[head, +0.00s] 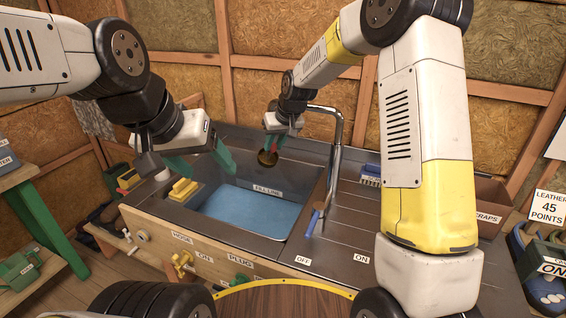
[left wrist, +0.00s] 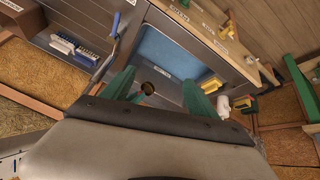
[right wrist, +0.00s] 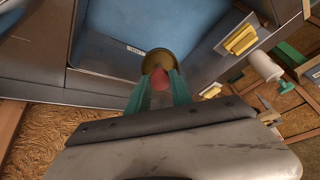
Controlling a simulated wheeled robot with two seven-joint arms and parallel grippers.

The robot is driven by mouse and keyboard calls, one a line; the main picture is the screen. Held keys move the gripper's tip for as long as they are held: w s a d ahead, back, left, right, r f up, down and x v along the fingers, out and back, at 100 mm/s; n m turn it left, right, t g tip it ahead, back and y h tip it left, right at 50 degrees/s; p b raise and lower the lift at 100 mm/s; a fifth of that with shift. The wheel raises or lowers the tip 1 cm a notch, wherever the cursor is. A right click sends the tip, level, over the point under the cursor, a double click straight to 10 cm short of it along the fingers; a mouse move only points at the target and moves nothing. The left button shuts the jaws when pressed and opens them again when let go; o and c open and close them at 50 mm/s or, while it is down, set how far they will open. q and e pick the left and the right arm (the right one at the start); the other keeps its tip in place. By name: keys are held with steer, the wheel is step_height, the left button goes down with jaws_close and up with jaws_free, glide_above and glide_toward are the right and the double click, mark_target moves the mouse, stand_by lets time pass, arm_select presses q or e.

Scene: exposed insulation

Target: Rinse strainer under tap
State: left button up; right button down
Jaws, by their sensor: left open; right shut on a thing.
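The strainer (right wrist: 157,62) is a round brass-coloured piece with a red part (right wrist: 160,80), held between the green fingers of my right gripper (right wrist: 158,92). In the head view the strainer (head: 267,158) hangs at the sink's back edge, below my right gripper (head: 275,143). The tap (head: 335,150) is a tall chrome spout to its right, with a blue lever (head: 313,220) at its foot. The sink (head: 250,205) has a blue bottom and a fill-line label. My left gripper (head: 200,163) is open and empty over the sink's back left. No water stream shows.
A yellow block (head: 184,190) sits on the sink's left ledge. A blue brush (head: 371,172) lies on the counter right of the tap. A scraps bin (head: 485,205) stands at the right. The counter right of the lever is clear.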

arm_select(q)
steer(key=shift+w+d+f+g, duration=0.1)
steer(key=shift+w+f+g, duration=0.2)
steer(key=shift+g, duration=0.1)
steer(key=c, duration=0.3)
steer(key=w+f+n+g, duration=0.1)
steer(key=w+d+f+n+g+h, duration=0.1)
steer(key=g, duration=0.1)
steer(key=shift+w+f, duration=0.1)
steer(key=shift+f, duration=0.15)
jaws_close()
steer(key=n+g+h, duration=0.9)
steer(key=n+h, duration=0.3)
steer(key=h, duration=0.1)
glide_toward(314, 221)
steer(key=s+d, duration=0.2)
steer(key=s+d+f, duration=0.1)
steer(key=s+d, duration=0.1)
steer(key=shift+d+f, duration=0.1)
steer(key=shift+d, duration=0.25)
